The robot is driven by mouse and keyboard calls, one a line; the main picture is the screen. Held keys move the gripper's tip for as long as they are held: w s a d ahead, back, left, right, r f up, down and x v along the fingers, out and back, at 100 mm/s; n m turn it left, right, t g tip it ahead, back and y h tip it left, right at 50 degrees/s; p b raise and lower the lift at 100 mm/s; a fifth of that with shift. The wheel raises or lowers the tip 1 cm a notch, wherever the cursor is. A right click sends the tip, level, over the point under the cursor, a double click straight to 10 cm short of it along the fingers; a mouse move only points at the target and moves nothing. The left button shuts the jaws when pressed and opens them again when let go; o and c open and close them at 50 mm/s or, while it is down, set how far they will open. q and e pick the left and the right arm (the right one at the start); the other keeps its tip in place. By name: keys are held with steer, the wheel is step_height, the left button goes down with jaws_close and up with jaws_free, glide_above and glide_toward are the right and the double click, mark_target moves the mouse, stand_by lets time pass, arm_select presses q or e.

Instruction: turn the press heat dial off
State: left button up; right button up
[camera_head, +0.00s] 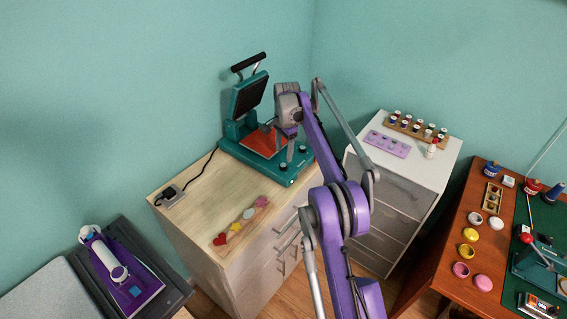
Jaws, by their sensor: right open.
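The teal heat press (240,132) stands at the back of the wooden cabinet, its upper plate tilted up and its black handle (249,62) raised. An orange-red pad (262,143) lies on its lower plate. Two small dark knobs show on the base's front edge: one at the near corner (283,166) and one farther right (302,149). I cannot tell their settings. My right gripper (290,152) is open, pointing down just above the base's front edge between the knobs. It seems empty, and contact cannot be told. My purple right arm hides part of the press's right side. My left gripper is not in view.
A wooden tray with colored shapes (240,226) lies in front of the press. A black plug and cord (172,193) are at left. A white drawer unit (440,168) with spools stands right, and a cluttered wooden table (450,270) farther right.

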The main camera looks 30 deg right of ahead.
mark_target(283, 165)
steer(key=f, duration=0.6)
steer(key=shift+w+f, duration=0.25)
steer(key=shift+c, duration=0.2)
jaws_close()
